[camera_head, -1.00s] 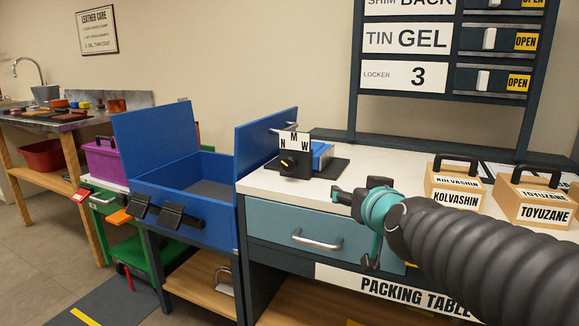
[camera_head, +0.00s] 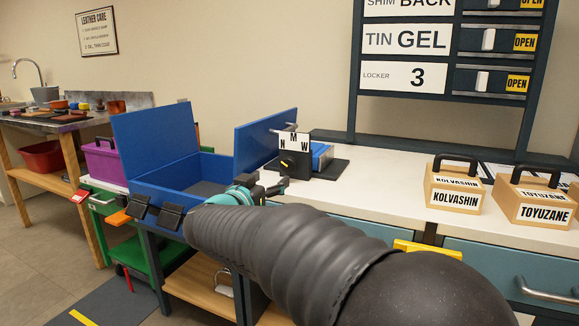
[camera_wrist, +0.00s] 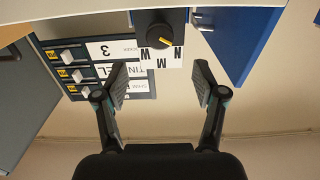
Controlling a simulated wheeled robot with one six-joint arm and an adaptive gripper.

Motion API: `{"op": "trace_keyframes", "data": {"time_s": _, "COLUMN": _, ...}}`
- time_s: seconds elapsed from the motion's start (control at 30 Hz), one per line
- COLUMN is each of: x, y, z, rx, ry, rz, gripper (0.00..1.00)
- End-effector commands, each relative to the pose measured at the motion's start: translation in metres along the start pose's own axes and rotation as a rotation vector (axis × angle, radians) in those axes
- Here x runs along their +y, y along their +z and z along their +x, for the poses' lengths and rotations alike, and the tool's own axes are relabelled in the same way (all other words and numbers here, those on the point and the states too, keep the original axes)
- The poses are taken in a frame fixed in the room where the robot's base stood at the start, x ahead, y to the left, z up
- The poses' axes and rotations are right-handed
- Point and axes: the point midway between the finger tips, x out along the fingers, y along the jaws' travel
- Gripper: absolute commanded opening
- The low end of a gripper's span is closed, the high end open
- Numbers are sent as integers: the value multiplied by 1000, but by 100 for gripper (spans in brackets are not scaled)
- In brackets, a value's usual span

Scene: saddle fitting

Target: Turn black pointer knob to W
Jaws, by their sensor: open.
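The black pointer knob (camera_wrist: 158,36) has a yellow mark and sits on a black box (camera_head: 296,164) at the left of the packing table. A white plate (camera_head: 294,142) above it carries N, M and W. The wrist view is upside down; in it the yellow mark points toward N. My gripper (camera_wrist: 160,76) is open and empty, its fingers apart on either side below the knob in the picture, not touching it. In the head view my gripper (camera_head: 265,185) is in front of and left of the box, partly hidden by my arm.
A blue open box (camera_head: 208,165) with a raised lid stands left of the table. A blue item (camera_head: 322,156) lies behind the knob box. The table top (camera_head: 375,190) between is clear.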

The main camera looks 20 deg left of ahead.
Motion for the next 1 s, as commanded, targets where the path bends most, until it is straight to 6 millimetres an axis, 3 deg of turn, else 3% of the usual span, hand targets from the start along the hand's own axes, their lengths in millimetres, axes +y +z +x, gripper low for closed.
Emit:
{"op": "trace_keyframes", "data": {"time_s": 0.5, "x": 1, "y": 0, "z": 94, "rx": 0, "ry": 0, "rz": 0, "gripper": 70}}
{"op": "trace_keyframes", "data": {"time_s": 0.7, "x": 0, "y": 0, "z": 112, "rx": 0, "ry": -2, "rz": -1, "gripper": 70}}
{"op": "trace_keyframes", "data": {"time_s": 1.0, "x": 0, "y": 0, "z": 117, "rx": 0, "ry": -3, "rz": 0, "gripper": 70}}
